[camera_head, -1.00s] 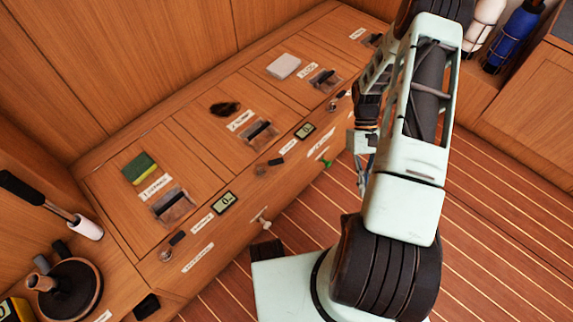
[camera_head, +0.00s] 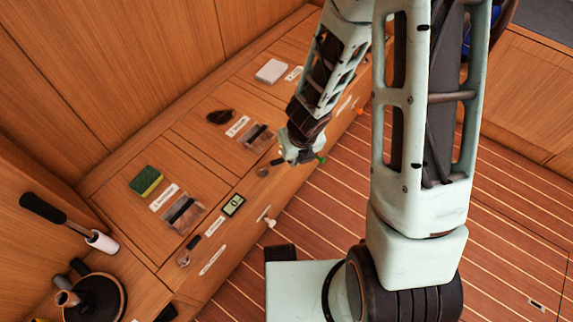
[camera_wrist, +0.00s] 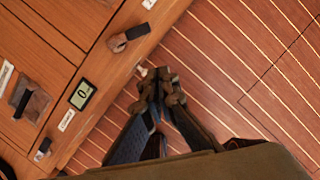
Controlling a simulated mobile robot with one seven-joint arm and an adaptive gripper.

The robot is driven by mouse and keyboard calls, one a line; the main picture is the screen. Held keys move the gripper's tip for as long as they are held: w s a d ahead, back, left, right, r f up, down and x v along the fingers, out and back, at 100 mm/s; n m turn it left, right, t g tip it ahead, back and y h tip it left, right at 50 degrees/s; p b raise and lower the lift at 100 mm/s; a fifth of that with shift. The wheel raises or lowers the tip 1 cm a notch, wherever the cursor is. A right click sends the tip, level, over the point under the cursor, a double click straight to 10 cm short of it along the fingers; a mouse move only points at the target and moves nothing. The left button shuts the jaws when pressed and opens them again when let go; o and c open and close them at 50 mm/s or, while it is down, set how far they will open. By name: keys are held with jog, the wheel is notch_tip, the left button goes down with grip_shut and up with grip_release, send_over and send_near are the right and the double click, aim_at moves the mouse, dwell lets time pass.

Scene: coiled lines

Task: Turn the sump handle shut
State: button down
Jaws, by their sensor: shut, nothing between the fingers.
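My gripper (camera_head: 293,160) is shut and empty, in front of the wooden locker front. In the wrist view its fingertips (camera_wrist: 160,88) are together over the striped floor, beside the front edge. A small lever handle with a dark grip (camera_head: 266,170) sits left of the gripper in the head view. A lever handle with a brown hub (camera_wrist: 127,38) shows in the wrist view, apart from the fingers. A similar lever (camera_head: 188,247) is further left along the front, beside a display (camera_head: 233,205). The labels are too small to read, so I cannot tell which handle is the sump's.
A white knob (camera_head: 267,221) and a green handle (camera_head: 320,158) stick out from the locker front. A green-yellow sponge (camera_head: 146,181), a dark lump (camera_head: 220,117) and a white block (camera_head: 271,71) lie on top. The striped floor (camera_head: 300,216) is clear.

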aim_at(272, 164)
jog(key=shift+n, duration=0.6)
jog(key=shift+w+a+f+b, duration=0.65)
jog(key=shift+w+f, duration=0.1)
jog(key=shift+f, duration=0.85)
jog(key=shift+w+a+f+b, duration=0.55)
jog(key=shift+w+f+b, duration=0.2)
jog(key=shift+f, duration=0.85)
jog(key=shift+w+a+f+b, duration=0.6)
jog(key=shift+w+f, duration=0.15)
jog(key=shift+f, duration=0.85)
jog(key=shift+w+d+p, duration=0.1)
jog(key=shift+w+p, duration=0.1)
jog(key=shift+p, duration=0.2)
jog(key=shift+n, duration=0.3)
